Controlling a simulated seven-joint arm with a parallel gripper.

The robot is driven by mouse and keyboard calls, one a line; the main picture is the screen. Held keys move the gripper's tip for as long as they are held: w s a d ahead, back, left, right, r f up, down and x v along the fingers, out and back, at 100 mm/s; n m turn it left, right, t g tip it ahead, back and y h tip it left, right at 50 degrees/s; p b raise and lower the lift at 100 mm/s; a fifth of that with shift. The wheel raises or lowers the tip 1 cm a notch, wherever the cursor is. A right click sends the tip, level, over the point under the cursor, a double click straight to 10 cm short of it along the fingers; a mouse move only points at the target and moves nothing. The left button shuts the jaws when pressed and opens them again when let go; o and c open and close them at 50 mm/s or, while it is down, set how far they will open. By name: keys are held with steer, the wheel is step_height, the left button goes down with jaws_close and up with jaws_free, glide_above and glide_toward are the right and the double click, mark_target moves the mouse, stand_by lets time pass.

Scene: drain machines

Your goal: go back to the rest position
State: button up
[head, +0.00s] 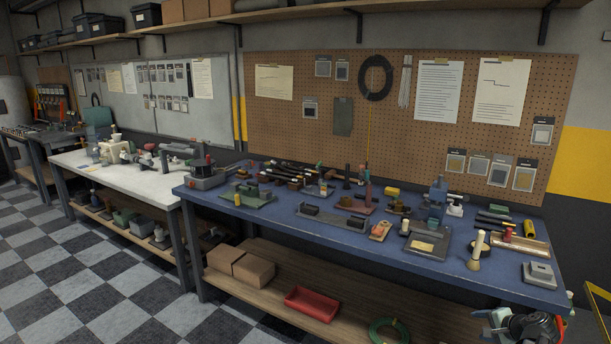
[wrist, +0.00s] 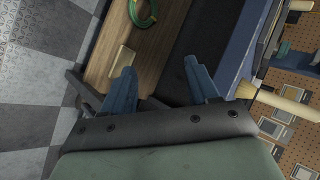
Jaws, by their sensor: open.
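My gripper (wrist: 159,76) shows in the wrist view with its two blue-grey fingers spread apart. Nothing is between them. It hangs in front of the blue workbench (wrist: 240,50), apart from it, with the bench's lower wooden shelf (wrist: 112,30) seen beyond the fingers. In the head view, part of my arm shows at the bottom right corner, by the right front end of the blue workbench (head: 310,232). The fingertips are hard to make out there.
A green coil (head: 388,332), a red tray (head: 311,303) and cardboard boxes (head: 240,266) lie on the shelf. The checkered floor (head: 100,290) is clear.

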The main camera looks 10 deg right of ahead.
steer(key=s+a+f+n+g+y, duration=0.1)
steer(key=s+a+f+n+g, duration=0.35)
steer(key=a+f, duration=0.7)
steer(key=s+a+f+n+g+y, duration=0.1)
steer(key=s+a+f+n+g, duration=0.35)
steer(key=a+f, duration=0.7)
steer(key=s+a+f+n+g, duration=0.2)
steer(key=s+a+f, duration=0.2)
steer(key=a, duration=0.5)
steer(key=s+a+f+n+g+h, duration=0.1)
steer(key=s+a+f+n+g, duration=0.2)
steer(key=s+a+f, duration=0.2)
steer(key=s+a+f+n+g, duration=0.2)
steer(key=s+a+f, duration=0.3)
steer(key=a, duration=1)
steer(key=shift+s+a+f+n+h, duration=0.2)
steer(key=shift+s+n+h, duration=0.3)
steer(key=shift+s, duration=1.4)
